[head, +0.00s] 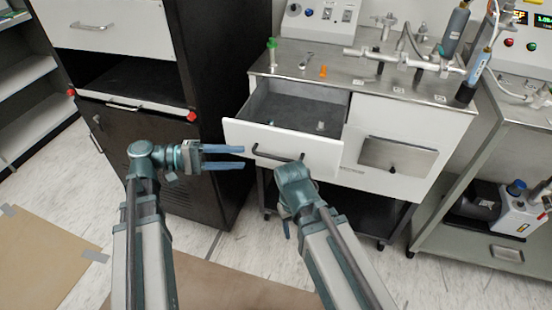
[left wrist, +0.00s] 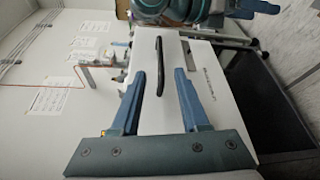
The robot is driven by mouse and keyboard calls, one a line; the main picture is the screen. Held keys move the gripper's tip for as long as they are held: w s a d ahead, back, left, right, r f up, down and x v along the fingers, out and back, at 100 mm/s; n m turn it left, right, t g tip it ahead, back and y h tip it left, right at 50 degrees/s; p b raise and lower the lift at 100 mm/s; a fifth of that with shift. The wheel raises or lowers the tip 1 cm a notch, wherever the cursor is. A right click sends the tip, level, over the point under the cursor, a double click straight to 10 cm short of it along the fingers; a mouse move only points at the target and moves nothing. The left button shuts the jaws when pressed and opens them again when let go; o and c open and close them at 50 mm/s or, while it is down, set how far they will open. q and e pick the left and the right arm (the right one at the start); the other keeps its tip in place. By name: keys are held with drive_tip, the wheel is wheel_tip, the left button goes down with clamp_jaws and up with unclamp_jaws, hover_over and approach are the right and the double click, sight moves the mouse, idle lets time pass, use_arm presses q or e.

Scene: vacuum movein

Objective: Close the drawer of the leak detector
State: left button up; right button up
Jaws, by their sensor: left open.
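The leak detector's drawer (head: 268,143) is pulled out of the white cabinet under a metal worktop (head: 385,83). Its grey inside shows, with a few small items in it. The drawer's black handle (head: 278,158) is on its front. My left gripper (head: 243,158) is open at the left end of the drawer front, near the handle. In the left wrist view the white drawer front (left wrist: 203,73) and black handle (left wrist: 160,65) lie ahead of its spread, empty fingers.
A black cabinet (head: 215,60) with a white drawer (head: 110,27) and an open shelf stands at left. Beside the open drawer is a closed panel with a metal plate (head: 398,157). Fittings and cylinders crowd the worktop. A side bench with a pump (head: 520,212) stands at right.

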sight(276, 158)
use_arm(q)
drive_tip(key=d, duration=0.7)
drive_tip(key=d+f, duration=0.1)
drive_tip(key=d, duration=0.2)
drive_tip(key=shift+w+d+b, duration=0.35)
drive_tip(key=shift+w, duration=0.05)
clamp_jaws()
idle(0.9)
